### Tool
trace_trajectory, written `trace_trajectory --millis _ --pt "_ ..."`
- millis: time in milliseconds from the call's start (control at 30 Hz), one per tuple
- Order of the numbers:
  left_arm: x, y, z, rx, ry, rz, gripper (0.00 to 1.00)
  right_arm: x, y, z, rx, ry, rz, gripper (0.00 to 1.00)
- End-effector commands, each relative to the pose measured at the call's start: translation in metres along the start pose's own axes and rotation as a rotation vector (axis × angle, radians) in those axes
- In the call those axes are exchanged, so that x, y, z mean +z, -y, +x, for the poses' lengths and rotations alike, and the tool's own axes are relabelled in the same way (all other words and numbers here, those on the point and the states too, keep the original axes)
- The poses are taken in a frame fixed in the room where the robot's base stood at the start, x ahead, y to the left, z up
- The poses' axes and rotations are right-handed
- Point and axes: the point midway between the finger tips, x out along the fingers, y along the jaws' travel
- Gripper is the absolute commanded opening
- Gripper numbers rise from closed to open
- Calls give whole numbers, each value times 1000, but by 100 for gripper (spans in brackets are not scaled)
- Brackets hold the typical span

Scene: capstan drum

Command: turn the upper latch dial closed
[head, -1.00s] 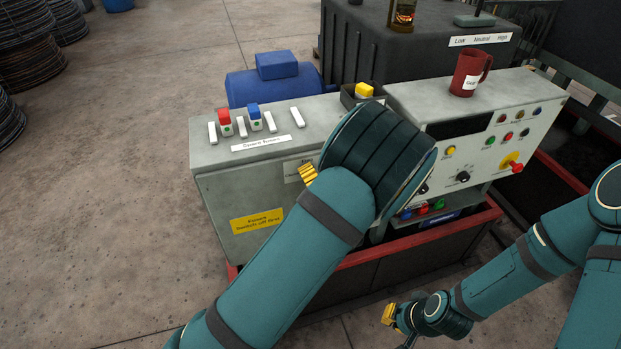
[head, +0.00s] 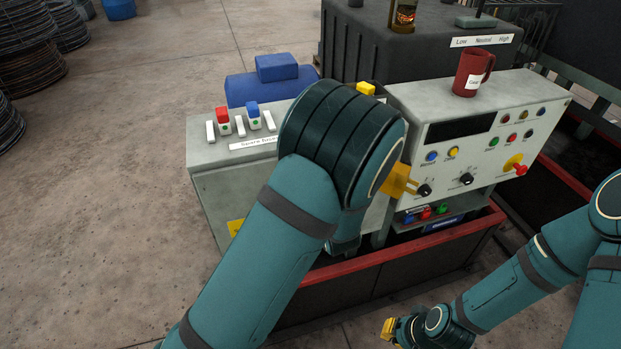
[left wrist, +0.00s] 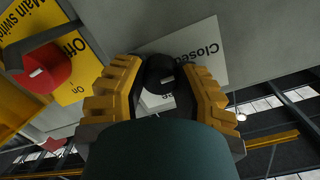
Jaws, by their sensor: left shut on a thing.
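In the left wrist view, the yellow fingers of my left gripper (left wrist: 165,85) are closed around a black dial (left wrist: 160,68). The dial sits on a grey face, in front of a white plate (left wrist: 203,52) reading "Closed". Part of the dial and of the plate's lettering is hidden by my fingers. In the head view my left arm covers the dial, and I cannot tell there whether it is the upper one. A yellow part (head: 398,181) shows beside the arm at the console edge. My right gripper (head: 389,326) is low, away from the console, its fingers too small to judge.
A red switch (left wrist: 47,68) on a yellow "Main switch" plate (left wrist: 84,48) is close beside my left gripper. The control panel (head: 480,150) has knobs and buttons, with a red mug (head: 470,78) on top. A red-rimmed trough (head: 420,254) runs below.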

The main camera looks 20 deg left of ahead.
Motion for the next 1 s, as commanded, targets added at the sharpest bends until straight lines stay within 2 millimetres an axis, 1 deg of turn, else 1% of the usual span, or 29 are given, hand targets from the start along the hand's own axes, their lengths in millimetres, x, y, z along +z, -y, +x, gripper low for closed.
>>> trace_trajectory --millis 433,467,500,533,567,867,967,1000 --pt "0 1 1 -2 1 -11 0 0 0 0 0 1 0 0" --pt "0 1 1 -2 1 -11 38 0 0 0 0 1 0 0" --pt "0 1 1 -2 1 -11 53 0 0 0 0 0 0 0" --pt "0 1 1 -2 0 -11 63 0 0 0 0 0 0 0" --pt "0 1 0 -2 0 -11 65 0 0 0 0 0 0 0" --pt "0 0 -1 0 0 -9 65 0 0 0 0 0 0 0" --pt "0 0 -7 2 -1 -10 65 0 0 0 0 0 0 0" --pt "0 -1 -12 3 -1 -10 65 0 0 0 0 0 0 0"
